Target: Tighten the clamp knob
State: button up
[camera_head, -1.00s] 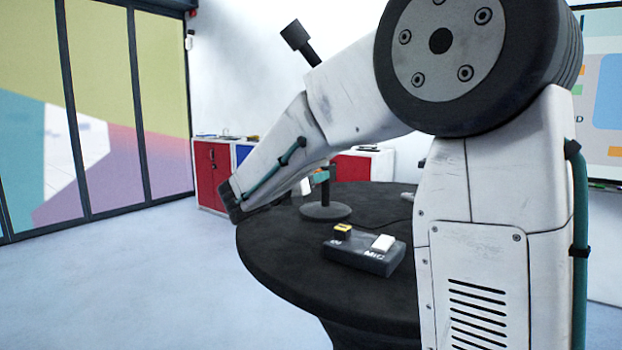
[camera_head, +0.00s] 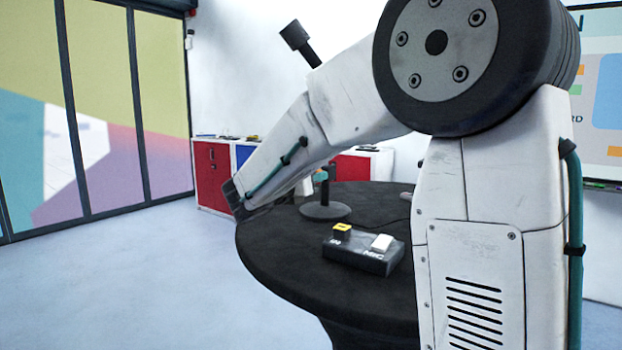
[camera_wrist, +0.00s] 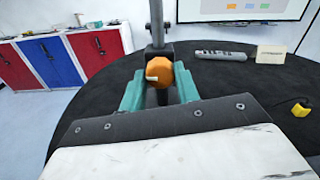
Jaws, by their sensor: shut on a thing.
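The clamp knob (camera_wrist: 159,70) is orange with a pale mark across its face. It sits on a dark clamp block on an upright grey rod (camera_wrist: 157,22) in the wrist view. My gripper (camera_wrist: 160,83) has its two teal fingers on either side of the knob, shut on it. In the head view the round dark foot of the stand (camera_head: 325,211) shows on the table, while my arm hides the knob and most of the gripper.
The round black table (camera_head: 290,270) carries a dark control box (camera_head: 362,257) with a yellow button and a white switch. In the wrist view a long grey object (camera_wrist: 220,55) and a small card (camera_wrist: 270,54) lie behind. Red and blue cabinets (camera_wrist: 50,60) stand beyond.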

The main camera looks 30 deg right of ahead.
jog(key=m, duration=0.3)
jog(key=shift+m, duration=0.4)
jog(key=m, duration=0.3)
jog(key=shift+m, duration=0.4)
jog(key=m, duration=0.4)
jog(key=shift+m, duration=1.8)
jog(key=o, duration=1)
jog(key=shift+c, duration=0.2)
